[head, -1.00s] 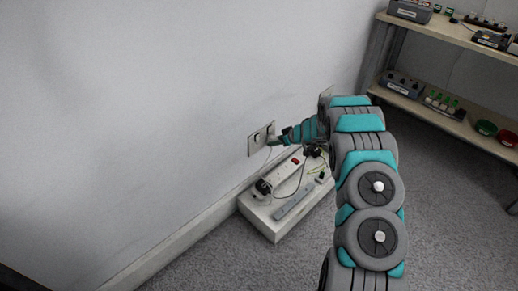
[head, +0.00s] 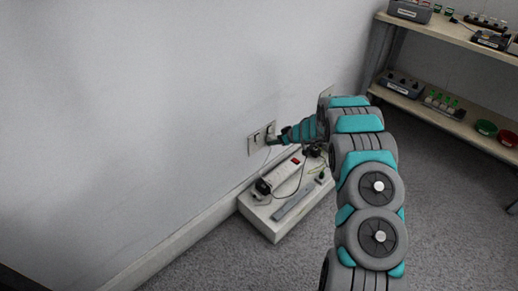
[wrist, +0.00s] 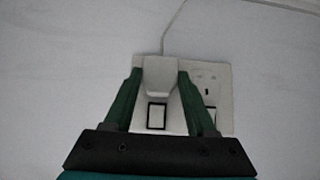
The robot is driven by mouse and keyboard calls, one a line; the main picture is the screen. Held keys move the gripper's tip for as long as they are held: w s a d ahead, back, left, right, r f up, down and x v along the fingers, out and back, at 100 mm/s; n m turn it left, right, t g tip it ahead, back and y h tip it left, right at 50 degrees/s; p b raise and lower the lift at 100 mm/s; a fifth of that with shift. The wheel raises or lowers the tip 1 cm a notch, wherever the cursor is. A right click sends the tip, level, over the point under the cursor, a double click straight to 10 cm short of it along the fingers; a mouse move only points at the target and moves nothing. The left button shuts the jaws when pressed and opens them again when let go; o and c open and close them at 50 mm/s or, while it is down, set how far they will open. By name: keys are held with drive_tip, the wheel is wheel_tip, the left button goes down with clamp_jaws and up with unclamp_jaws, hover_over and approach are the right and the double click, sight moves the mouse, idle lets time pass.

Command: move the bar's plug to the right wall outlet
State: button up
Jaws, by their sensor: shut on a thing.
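My gripper (head: 272,138) is at the right side of a double wall outlet plate (head: 255,142) in the head view. In the wrist view its green fingers (wrist: 160,80) are shut on the sides of a white plug (wrist: 160,74), whose cord runs up the picture. The plug is in front of the plate (wrist: 223,82), over one half of it. The other half shows bare socket holes and a switch. Whether the plug is fully seated cannot be told.
Another wall plate (head: 327,92) is partly behind my arm. A shelf unit (head: 450,30) stands at the right. Carpet at the front is clear.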

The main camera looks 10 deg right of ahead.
drive_tip(key=shift+w+a, duration=0.1)
drive_tip(key=shift+a, duration=0.05)
idle(0.7)
drive_tip(key=o, duration=1.4)
drive_tip(key=shift+r, duration=0.1)
drive_tip(key=shift+v, duration=2.5)
